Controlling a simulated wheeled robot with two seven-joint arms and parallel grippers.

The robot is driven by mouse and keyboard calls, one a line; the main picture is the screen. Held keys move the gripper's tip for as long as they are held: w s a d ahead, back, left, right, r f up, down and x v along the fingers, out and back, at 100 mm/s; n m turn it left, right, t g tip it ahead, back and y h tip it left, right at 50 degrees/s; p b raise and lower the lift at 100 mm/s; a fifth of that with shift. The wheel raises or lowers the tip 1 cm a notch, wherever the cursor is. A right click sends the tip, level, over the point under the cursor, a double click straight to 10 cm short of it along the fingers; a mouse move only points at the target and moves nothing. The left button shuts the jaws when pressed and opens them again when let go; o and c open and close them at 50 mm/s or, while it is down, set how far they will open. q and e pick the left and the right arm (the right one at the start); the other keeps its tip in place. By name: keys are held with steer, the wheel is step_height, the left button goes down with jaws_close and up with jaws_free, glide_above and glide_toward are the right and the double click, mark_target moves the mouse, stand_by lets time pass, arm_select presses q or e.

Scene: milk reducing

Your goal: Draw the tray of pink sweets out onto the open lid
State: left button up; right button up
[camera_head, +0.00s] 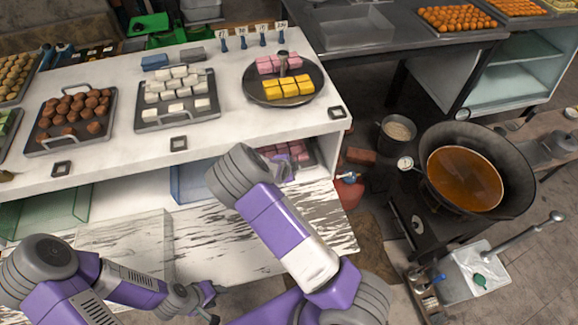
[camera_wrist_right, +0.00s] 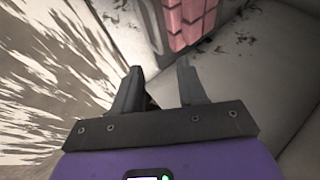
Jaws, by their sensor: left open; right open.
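The tray of pink sweets (camera_head: 306,152) is inside the compartment under the white counter, partly hidden by my right arm. In the right wrist view, the pink sweets (camera_wrist_right: 190,20) sit in a dark-rimmed tray beyond the fingertips. My right gripper (camera_wrist_right: 157,72) is open and empty, with its fingers apart from the tray as far as I can tell. In the head view it is mostly hidden behind my arm. The open lid (camera_head: 325,222) is a streaked black-and-white panel in front of the compartment. My left gripper (camera_head: 212,304) is open and empty, low in front of the lid.
On the counter stand a round tray (camera_head: 262,97) of pink and yellow sweets and trays of white (camera_head: 150,117) and brown sweets (camera_head: 45,147). A blue bin (camera_head: 187,186) is left of the pink tray's place. A wok (camera_head: 515,185) of brown liquid stands right.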

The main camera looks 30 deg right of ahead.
steer(key=x, duration=0.7)
steer(key=shift+w+b, duration=0.1)
steer(key=shift+b, duration=0.3)
jaws_close()
stand_by(1.0)
